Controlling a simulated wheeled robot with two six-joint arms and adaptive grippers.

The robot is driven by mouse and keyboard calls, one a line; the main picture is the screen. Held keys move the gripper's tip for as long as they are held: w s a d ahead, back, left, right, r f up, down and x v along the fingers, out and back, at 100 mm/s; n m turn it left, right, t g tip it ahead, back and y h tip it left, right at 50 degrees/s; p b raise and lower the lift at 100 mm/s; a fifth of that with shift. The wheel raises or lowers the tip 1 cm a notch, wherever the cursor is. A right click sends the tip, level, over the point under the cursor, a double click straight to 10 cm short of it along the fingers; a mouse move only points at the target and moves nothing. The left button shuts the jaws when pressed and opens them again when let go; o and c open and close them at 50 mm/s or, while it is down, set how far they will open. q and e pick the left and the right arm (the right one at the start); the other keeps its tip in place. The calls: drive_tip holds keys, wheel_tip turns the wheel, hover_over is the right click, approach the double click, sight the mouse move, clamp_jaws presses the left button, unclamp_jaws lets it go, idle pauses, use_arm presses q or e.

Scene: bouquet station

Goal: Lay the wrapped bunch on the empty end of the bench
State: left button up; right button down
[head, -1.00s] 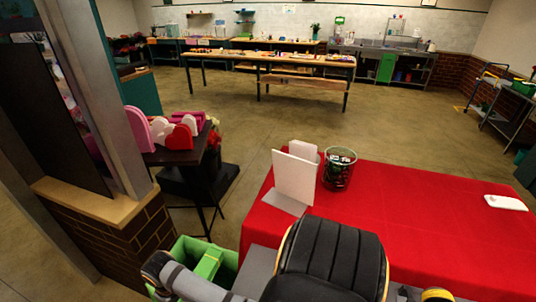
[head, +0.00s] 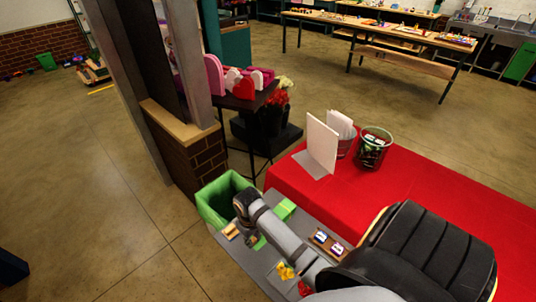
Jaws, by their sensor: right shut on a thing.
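My right arm reaches across the grey worktop (head: 274,284) from the lower right. My right gripper (head: 250,236) is small and dark at its far end, over the worktop's left part. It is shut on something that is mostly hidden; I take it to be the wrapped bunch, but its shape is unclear. A bit of green shows beside the gripper. Yellow blooms (head: 286,271) and red blooms (head: 304,288) show near the arm; I cannot tell whether they belong to the bunch. A long wooden bench (head: 400,32) with several small items stands far back. My left gripper is out of view.
A green bin (head: 222,198) stands by the worktop's far left corner. A red-covered table (head: 400,185) holds a white card stand (head: 322,143) and a dark bucket (head: 373,150). A brick-based post (head: 190,155) stands at left. Open floor (head: 110,215) lies left of the bin.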

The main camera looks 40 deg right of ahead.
drive_tip(key=shift+w+a+f, duration=0.1)
drive_tip(key=shift+w+f, duration=0.25)
drive_tip(key=shift+w, duration=0.1)
drive_tip(key=shift+w+f, duration=0.1)
drive_tip(key=shift+f, duration=0.3)
drive_tip(key=f, duration=0.5)
drive_tip(key=shift+s+f+b, duration=0.2)
drive_tip(key=shift+f+b, duration=0.05)
drive_tip(key=shift+b, duration=0.05)
drive_tip(key=shift+f, duration=0.75)
use_arm(q)
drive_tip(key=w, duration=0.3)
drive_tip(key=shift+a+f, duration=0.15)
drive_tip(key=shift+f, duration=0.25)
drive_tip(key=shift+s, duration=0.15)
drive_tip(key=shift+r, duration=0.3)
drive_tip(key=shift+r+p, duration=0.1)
drive_tip(key=shift+p, duration=0.2)
use_arm(e)
drive_tip(key=shift+f, duration=0.25)
